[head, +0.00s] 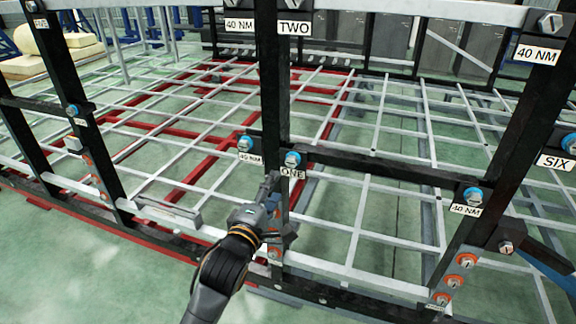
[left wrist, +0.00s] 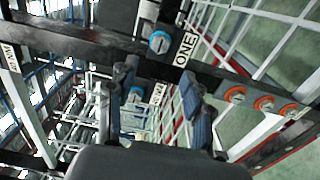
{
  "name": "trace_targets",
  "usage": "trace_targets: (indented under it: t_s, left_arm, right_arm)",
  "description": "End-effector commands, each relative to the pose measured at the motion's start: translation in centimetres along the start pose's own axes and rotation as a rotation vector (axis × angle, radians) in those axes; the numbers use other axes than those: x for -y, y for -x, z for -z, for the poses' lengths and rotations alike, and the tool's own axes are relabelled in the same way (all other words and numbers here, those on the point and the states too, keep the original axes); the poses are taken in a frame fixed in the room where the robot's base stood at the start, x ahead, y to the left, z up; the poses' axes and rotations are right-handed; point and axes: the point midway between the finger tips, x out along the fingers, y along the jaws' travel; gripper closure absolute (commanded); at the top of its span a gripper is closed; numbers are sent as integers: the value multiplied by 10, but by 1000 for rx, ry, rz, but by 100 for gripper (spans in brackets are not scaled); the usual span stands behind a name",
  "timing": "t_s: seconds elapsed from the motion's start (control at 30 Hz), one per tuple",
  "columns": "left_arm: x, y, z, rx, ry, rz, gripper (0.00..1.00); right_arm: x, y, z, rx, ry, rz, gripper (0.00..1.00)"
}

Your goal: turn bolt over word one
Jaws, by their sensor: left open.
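The bolt over the word ONE (head: 292,159) has a blue collar and sits on the black upright in the middle of the head view. The white ONE label (head: 292,173) is just below it. In the left wrist view this bolt (left wrist: 159,42) is beside the sideways ONE label (left wrist: 185,50), beyond the fingertips. My left gripper (head: 274,193) is open, below and left of the bolt and apart from it. Its two fingers (left wrist: 155,80) stand spread in the wrist view, with nothing held. My right gripper is not in view.
Another blue-collared bolt (head: 245,143) with a 40 NM label is left of ONE; it appears between the fingers in the wrist view (left wrist: 136,93). A black crossbar (head: 380,167) runs right. Orange-ringed bolts (head: 467,260) sit lower right. A grey and red lattice (head: 200,140) lies behind.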

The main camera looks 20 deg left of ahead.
Motion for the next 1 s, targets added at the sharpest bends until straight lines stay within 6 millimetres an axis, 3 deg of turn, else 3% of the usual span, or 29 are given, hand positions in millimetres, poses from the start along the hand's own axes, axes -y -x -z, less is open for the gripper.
trace_targets:
  t_s: [0.3,0.5,0.7,1.0]
  left_arm:
    - [-2,-65,0,0,-4,1,49]
    - [0,-92,0,0,-4,2,49]
    - [0,-105,0,0,-4,1,49]
    - [1,-106,0,1,-3,1,49]
  right_arm:
    - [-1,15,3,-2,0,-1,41]
    - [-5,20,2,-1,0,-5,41]
    - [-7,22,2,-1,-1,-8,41]
    - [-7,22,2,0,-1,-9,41]
